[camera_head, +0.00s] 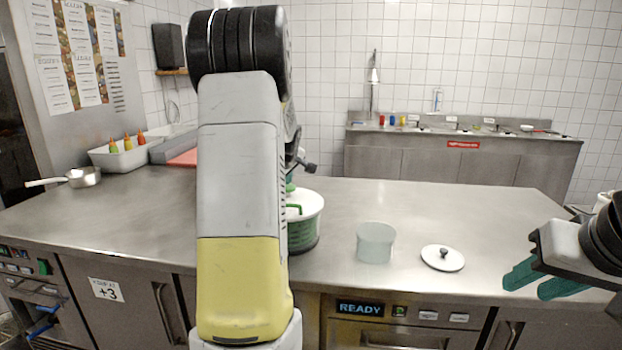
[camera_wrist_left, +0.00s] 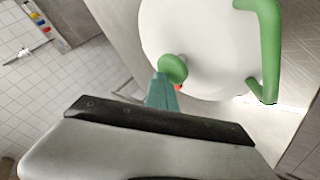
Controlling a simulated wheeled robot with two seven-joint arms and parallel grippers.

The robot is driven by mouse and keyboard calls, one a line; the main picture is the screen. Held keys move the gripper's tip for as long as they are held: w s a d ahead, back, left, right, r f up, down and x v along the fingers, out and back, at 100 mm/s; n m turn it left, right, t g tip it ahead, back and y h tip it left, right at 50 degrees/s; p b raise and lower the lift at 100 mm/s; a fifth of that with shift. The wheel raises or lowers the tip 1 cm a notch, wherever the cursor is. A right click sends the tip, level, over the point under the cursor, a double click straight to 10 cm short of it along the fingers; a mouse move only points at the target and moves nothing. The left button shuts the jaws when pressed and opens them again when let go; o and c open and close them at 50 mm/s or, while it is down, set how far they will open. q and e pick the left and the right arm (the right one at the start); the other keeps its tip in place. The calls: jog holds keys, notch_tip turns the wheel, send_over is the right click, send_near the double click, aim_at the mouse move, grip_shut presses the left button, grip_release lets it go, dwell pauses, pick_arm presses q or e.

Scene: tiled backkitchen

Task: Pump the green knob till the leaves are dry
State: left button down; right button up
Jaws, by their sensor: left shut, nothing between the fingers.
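The salad spinner (camera_head: 309,222) stands on the steel counter, partly hidden behind my left arm. It has a white lid (camera_wrist_left: 205,40) with a green side handle (camera_wrist_left: 268,45) and a round green knob (camera_wrist_left: 173,68). My left gripper (camera_wrist_left: 163,90) is shut, with its teal fingertips right at the knob; I cannot tell if they touch it. In the head view my left arm hides most of that gripper. The leaves are not visible. My right gripper (camera_head: 537,281) is open and empty over the counter's right front edge.
A clear container (camera_head: 375,242) and a white lid with a black knob (camera_head: 442,258) sit right of the spinner. A saucepan (camera_head: 83,177) and a white tub with bottles (camera_head: 120,158) stand at the left. The counter's back right is clear.

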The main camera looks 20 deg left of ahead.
pick_arm(q)
jog(key=shift+f, duration=0.25)
jog(key=shift+r, duration=2.25)
jog(key=shift+r, duration=2.5)
jog(key=shift+a+r+m+t+h, duration=0.1)
jog(key=shift+r+m+t+h, duration=0.05)
jog(key=shift+r+m+h, duration=0.7)
jog(key=shift+a+r+m+t+h, duration=0.1)
jog(key=shift+r+m+h, duration=0.3)
jog(key=shift+m+h, duration=0.55)
jog(key=shift+a+r+m+t+h, duration=0.15)
jog(key=shift+r+m+h, duration=0.45)
jog(key=shift+m, duration=0.6)
